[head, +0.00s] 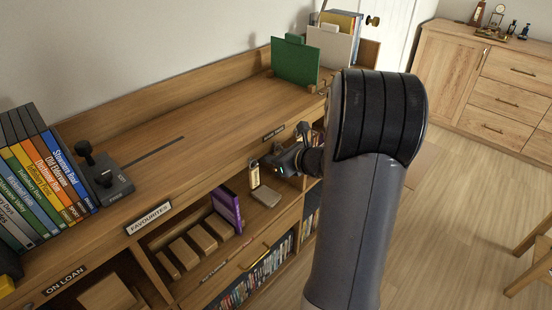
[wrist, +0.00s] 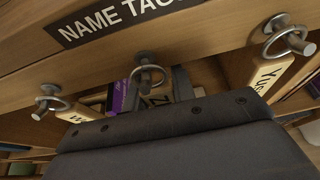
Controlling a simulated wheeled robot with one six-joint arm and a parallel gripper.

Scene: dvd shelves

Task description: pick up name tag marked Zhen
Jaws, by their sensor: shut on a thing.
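In the wrist view, a pale wooden name tag (wrist: 156,101) showing a letter Z hangs at the middle hook (wrist: 146,60) and its ring. The rest of its lettering is hidden behind my gripper body. My gripper (wrist: 160,90) has its fingers on either side of this tag and is shut on it. A tag starting "Yus" (wrist: 268,76) hangs at the right hook, and another tag (wrist: 78,113), its lettering partly hidden, hangs at the left hook. In the head view, my gripper (head: 278,160) is at the shelf front, right of a hanging tag (head: 254,175).
A "NAME TAGS" label (wrist: 120,16) is on the board above the hooks. Below in the head view are a purple case (head: 227,208), a grey object (head: 265,196) and several wooden dividers. A green divider (head: 295,62) stands on top. Open floor lies right.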

